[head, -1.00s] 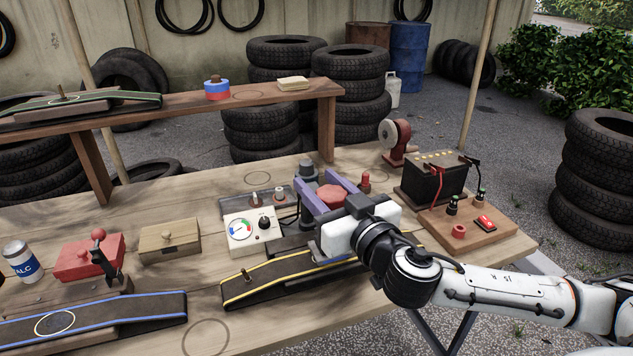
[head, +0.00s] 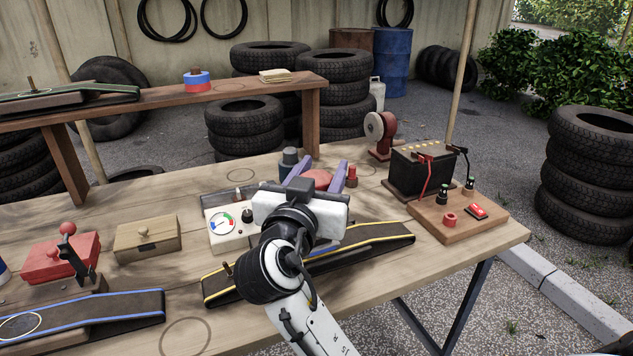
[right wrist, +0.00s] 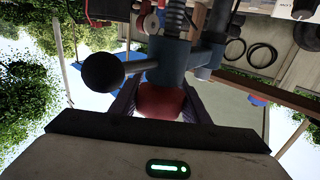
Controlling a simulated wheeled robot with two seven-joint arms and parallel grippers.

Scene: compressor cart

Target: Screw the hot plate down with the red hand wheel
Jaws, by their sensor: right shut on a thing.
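The red hand wheel (head: 317,180) is on the bench behind the white box with a dial (head: 232,223). My right gripper (head: 319,173) is shut on the wheel, with one purple finger on each side. In the right wrist view the wheel (right wrist: 163,101) sits between the dark fingers, below a dark blue post (right wrist: 170,62) with a crossbar and a black ball knob (right wrist: 102,72). My gripper body and wrist cover what lies under the wheel, so I cannot make out the hot plate. My left gripper is not in view.
A black battery (head: 415,175) and a wooden board with a red switch (head: 477,211) stand to the right. A wooden box (head: 147,238) and a red box (head: 58,258) stand left.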

